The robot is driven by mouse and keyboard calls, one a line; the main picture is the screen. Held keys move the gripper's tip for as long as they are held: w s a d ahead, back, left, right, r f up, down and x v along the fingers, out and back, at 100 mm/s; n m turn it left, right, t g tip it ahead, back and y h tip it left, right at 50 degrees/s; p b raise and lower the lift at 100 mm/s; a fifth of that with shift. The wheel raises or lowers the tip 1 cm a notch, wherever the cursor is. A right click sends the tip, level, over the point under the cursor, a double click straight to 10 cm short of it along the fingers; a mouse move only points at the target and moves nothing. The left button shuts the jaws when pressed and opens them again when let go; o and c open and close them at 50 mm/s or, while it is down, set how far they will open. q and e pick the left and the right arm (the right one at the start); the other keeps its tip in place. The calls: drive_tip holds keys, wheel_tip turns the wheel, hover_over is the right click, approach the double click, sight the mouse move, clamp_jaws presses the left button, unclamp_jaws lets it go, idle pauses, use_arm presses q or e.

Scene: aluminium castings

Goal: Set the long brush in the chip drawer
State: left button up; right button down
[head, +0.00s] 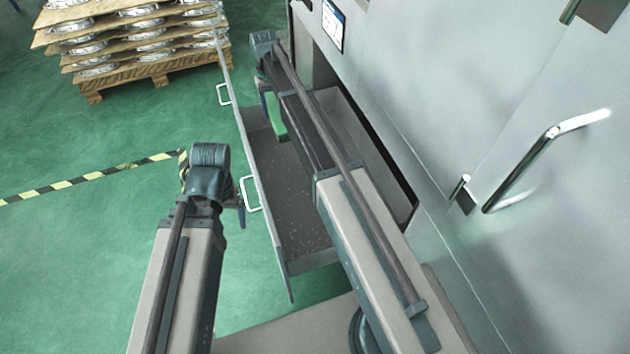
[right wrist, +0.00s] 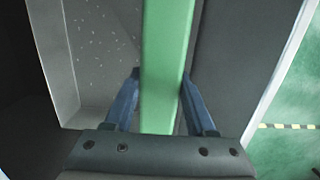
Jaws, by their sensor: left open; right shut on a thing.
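The chip drawer (head: 290,215) is pulled out of the grey machine, with small chips scattered on its floor. The long brush (head: 278,124) shows as a green strip over the far part of the drawer, mostly hidden by my right arm. In the right wrist view the brush (right wrist: 165,60) is a green bar between the blue fingers of my right gripper (right wrist: 160,85), which is shut on it. Whether the brush touches the drawer floor cannot be told. My left gripper (head: 239,203) is open and empty, outside the drawer near its front handle (head: 252,195).
The machine's wall and door, with a bar handle (head: 545,150), stand close on the right. A pallet stack of castings (head: 135,40) is at the far left. The green floor on the left is clear, crossed by a yellow-black line (head: 90,177).

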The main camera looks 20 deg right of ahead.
drive_tip(key=b, duration=2.2)
hover_over(284, 178)
wheel_tip(284, 178, down, 23)
drive_tip(key=shift+w+a+f+b, duration=0.1)
drive_tip(key=shift+f+b, duration=0.1)
drive_tip(key=shift+f, duration=0.15)
drive_tip(key=shift+w+f+b, duration=0.1)
drive_tip(key=shift+f+b, duration=0.05)
drive_tip(key=shift+f, duration=0.15)
wheel_tip(284, 178, down, 10)
drive_tip(key=b, duration=1)
drive_tip(key=shift+f, duration=0.2)
drive_tip(key=shift+c, duration=1.1)
unclamp_jaws()
drive_tip(key=shift+r, duration=0.1)
drive_tip(key=shift+r, duration=0.15)
